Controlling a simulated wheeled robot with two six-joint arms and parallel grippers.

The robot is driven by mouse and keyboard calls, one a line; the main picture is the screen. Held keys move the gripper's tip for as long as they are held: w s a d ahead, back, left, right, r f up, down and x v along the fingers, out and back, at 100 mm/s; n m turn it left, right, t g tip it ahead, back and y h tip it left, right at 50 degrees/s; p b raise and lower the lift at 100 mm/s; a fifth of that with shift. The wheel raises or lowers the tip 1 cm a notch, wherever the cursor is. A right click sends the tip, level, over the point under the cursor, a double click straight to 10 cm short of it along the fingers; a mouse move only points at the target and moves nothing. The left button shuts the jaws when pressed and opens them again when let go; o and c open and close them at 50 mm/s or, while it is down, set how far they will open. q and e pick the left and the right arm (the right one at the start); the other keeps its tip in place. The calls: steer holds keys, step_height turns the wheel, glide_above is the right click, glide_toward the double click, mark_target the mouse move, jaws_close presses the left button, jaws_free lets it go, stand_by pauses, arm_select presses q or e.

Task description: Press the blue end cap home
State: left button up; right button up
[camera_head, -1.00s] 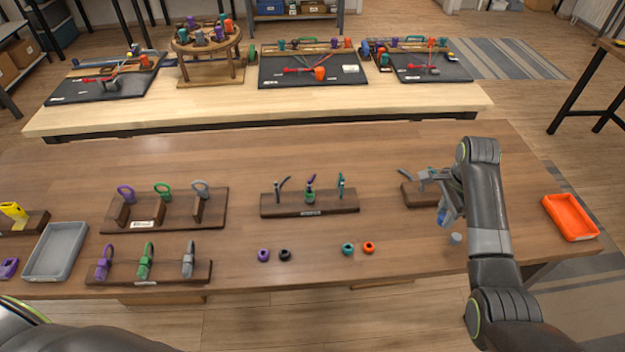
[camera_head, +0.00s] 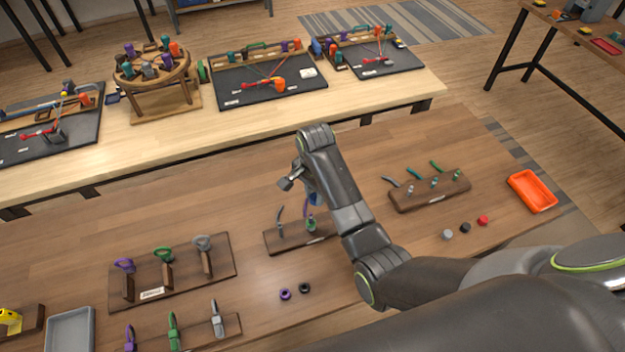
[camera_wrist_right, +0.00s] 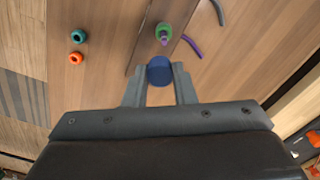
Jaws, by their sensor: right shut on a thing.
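The blue end cap (camera_wrist_right: 159,70) sits between the fingertips of my right gripper (camera_wrist_right: 159,78) in the right wrist view. In the head view a bit of the blue cap (camera_head: 315,199) shows beside my right arm, above the middle cord rack (camera_head: 285,242). This dark wooden rack holds a grey cord (camera_head: 280,217) and a green fitting (camera_head: 311,223); my arm hides its right part. In the wrist view the green fitting (camera_wrist_right: 164,30) with a purple centre lies just beyond the cap, apart from it in the picture. My left gripper is not in view.
A rack with several cords (camera_head: 430,190) stands to the right, with grey, black and red caps (camera_head: 465,227) before it. An orange tray (camera_head: 532,191) is farther right. Purple and black caps (camera_head: 295,291) lie left of my arm. A ring-topped rack (camera_head: 172,272) stands left.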

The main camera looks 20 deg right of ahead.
steer(key=shift+w+a+r, duration=0.15)
steer(key=shift+a+r, duration=0.05)
steer(key=shift+a, duration=0.25)
steer(key=shift+w+a+f, duration=0.1)
steer(key=shift+a, duration=0.1)
steer(key=shift+d+f, duration=0.15)
steer(key=shift+f, duration=0.25)
steer(key=shift+s+d+f, duration=0.15)
steer(key=shift+s+f, duration=0.1)
steer(key=shift+f, duration=0.4)
step_height(320, 180, down, 2)
steer(key=shift+w+f, duration=0.1)
steer(key=shift+f+b, duration=0.7)
steer(key=shift+f, duration=0.35)
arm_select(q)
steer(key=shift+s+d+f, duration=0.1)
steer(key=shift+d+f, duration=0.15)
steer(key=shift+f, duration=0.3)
arm_select(e)
steer(key=shift+f, duration=0.2)
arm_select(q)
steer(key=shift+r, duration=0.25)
arm_select(e)
steer(key=shift+f, duration=0.2)
